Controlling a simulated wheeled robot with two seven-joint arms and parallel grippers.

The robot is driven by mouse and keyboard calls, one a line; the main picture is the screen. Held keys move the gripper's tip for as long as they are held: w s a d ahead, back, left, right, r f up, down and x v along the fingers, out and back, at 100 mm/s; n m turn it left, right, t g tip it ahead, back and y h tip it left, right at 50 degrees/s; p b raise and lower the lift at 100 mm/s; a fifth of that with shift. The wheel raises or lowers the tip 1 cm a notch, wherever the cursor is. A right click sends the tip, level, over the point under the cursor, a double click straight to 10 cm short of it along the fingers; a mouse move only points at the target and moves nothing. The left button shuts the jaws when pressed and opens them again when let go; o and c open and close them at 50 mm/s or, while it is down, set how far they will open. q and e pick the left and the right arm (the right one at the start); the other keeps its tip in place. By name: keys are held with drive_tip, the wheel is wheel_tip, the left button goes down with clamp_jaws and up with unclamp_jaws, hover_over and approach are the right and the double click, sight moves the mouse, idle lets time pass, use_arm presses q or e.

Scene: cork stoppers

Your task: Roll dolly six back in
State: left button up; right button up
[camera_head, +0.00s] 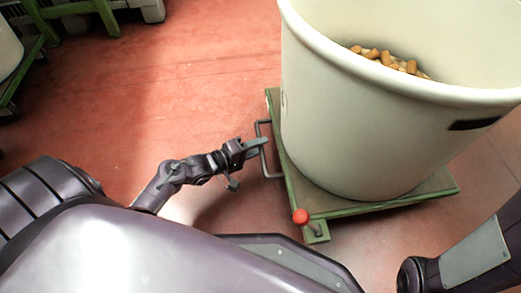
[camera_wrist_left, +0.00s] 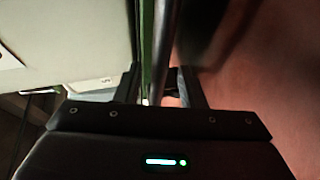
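A green dolly (camera_head: 330,208) with a wooden deck stands on the red floor and carries a large cream tub. A grey handle (camera_head: 262,165) sticks out from its left side, and an orange-red knob (camera_head: 300,216) sits at its near corner. No number six is readable. My left gripper (camera_head: 259,143) is at the handle's upper part. In the left wrist view, the handle bar (camera_wrist_left: 161,45) passes between the two fingers (camera_wrist_left: 160,78), with gaps visible beside it, so the gripper looks open around it. My right forearm shows at lower right; its gripper is out of view.
The cream tub (camera_head: 350,125) holds cork stoppers (camera_head: 390,62). A green stand (camera_head: 75,12) is at the top left, and another green frame (camera_head: 22,72) is at the left edge. The red floor (camera_head: 190,80) left of the dolly is clear.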

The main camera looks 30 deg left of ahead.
use_arm(q)
drive_tip(key=shift+w+d, duration=0.2)
drive_tip(key=shift+w, duration=0.25)
drive_tip(key=shift+c, duration=0.5)
clamp_jaws()
